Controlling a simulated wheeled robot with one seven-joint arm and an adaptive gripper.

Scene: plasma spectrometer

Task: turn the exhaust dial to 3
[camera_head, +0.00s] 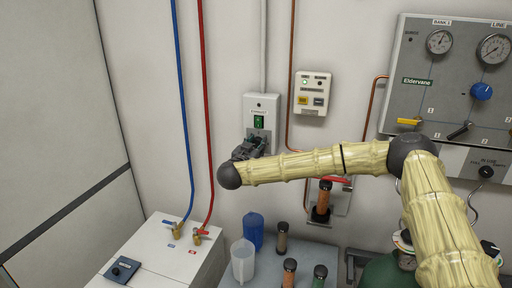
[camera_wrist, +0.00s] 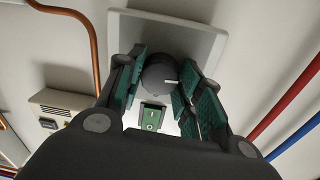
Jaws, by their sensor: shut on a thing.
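The exhaust dial (camera_wrist: 157,74) is a dark round knob with a white pointer line, on a pale wall plate (camera_head: 262,103). In the wrist view the pointer lies toward the picture's right. I cannot read any scale numbers around it. My gripper (camera_wrist: 163,68) is shut on the dial, with a green-padded finger on each side of it. In the head view my gripper (camera_head: 250,147) is at the lower part of the plate and hides the dial. A green switch (camera_head: 259,121) is on the plate above my gripper; it also shows in the wrist view (camera_wrist: 153,117).
A small control box (camera_head: 312,93) is right of the plate. Blue (camera_head: 183,110) and red (camera_head: 205,110) pipes run down the wall at left. Below stand a clear beaker (camera_head: 243,262), a blue bottle (camera_head: 253,231) and several capped tubes. A gauge panel (camera_head: 450,85) is at right.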

